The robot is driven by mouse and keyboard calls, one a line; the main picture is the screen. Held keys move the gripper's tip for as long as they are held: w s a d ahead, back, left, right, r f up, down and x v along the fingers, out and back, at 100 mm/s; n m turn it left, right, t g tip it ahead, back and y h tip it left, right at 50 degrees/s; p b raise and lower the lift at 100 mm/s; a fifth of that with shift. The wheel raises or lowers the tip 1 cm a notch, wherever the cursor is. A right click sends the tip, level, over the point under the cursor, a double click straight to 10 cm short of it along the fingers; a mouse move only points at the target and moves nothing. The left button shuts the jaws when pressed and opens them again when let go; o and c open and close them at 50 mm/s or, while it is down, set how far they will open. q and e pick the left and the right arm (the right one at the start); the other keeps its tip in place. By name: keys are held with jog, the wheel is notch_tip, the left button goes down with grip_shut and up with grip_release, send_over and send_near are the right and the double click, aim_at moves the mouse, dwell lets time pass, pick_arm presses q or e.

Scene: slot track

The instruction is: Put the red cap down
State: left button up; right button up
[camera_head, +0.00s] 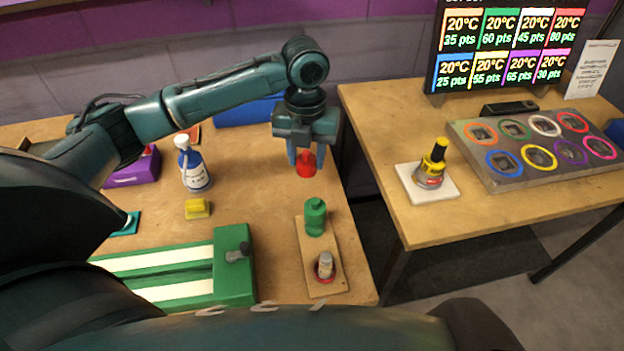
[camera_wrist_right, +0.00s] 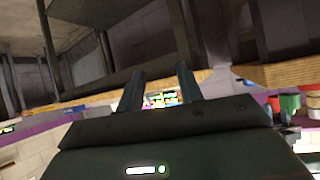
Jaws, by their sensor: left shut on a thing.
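The red cap (camera_head: 306,164) is between the fingertips of my left gripper (camera_head: 307,158), which is shut on it over the right part of the left table. I cannot tell whether the cap touches the tabletop. A small wooden board (camera_head: 318,262) lies in front of it near the table's right edge. It bears a green bottle (camera_head: 315,217) and a small pale item with a red base (camera_head: 324,266). My right gripper (camera_wrist_right: 160,88) shows in the right wrist view with its two fingers apart and nothing between them.
A blue and white bottle (camera_head: 193,166), a yellow block (camera_head: 197,208) and a green slot track (camera_head: 232,262) stand on the left table (camera_head: 262,215). A gap separates it from the right table (camera_head: 480,226), which holds a yellow-black bottle (camera_head: 431,168) and a panel of coloured rings (camera_head: 502,181).

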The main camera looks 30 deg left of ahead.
aim_at(305, 161)
pick_arm(q)
jog(key=f, duration=0.3)
jog(key=shift+s, duration=0.25)
jog(key=shift+f, duration=0.7)
notch_tip(305, 161, down, 3)
jog(key=shift+f, duration=0.25)
pick_arm(e)
jog(key=shift+s+f, duration=0.2)
jog(key=shift+s, duration=0.15)
pick_arm(q)
jog(key=o, duration=0.9)
jog(key=shift+o, duration=0.2)
